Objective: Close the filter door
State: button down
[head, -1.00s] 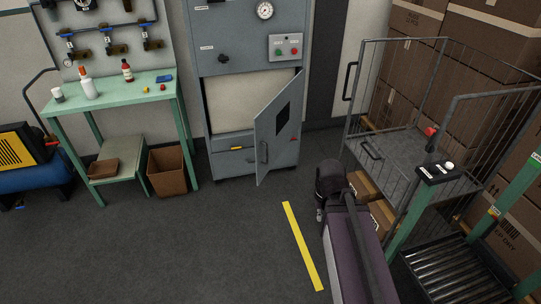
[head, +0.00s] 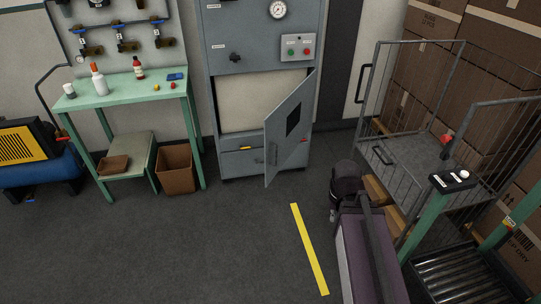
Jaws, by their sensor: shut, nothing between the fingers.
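The filter door (head: 289,132) is a grey panel with a dark window and a handle (head: 274,153) near its free edge. It stands open on the grey cabinet (head: 262,53), hinged at the right and swung out toward me. Behind it the pale filter opening (head: 247,104) is partly exposed. My arm (head: 362,240) reaches in from the bottom, right of the door, and stays clear of it. My gripper cannot be made out; my arm's own links appear to hide it.
A green bench (head: 121,92) with bottles and a brown bin (head: 175,169) stand at left. A wire cage trolley (head: 413,60) and a roller conveyor (head: 462,278) crowd the right. The floor (head: 200,250) before the cabinet is clear, with a yellow strip (head: 310,250).

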aim_at(286, 126)
jog(key=i, duration=0.9)
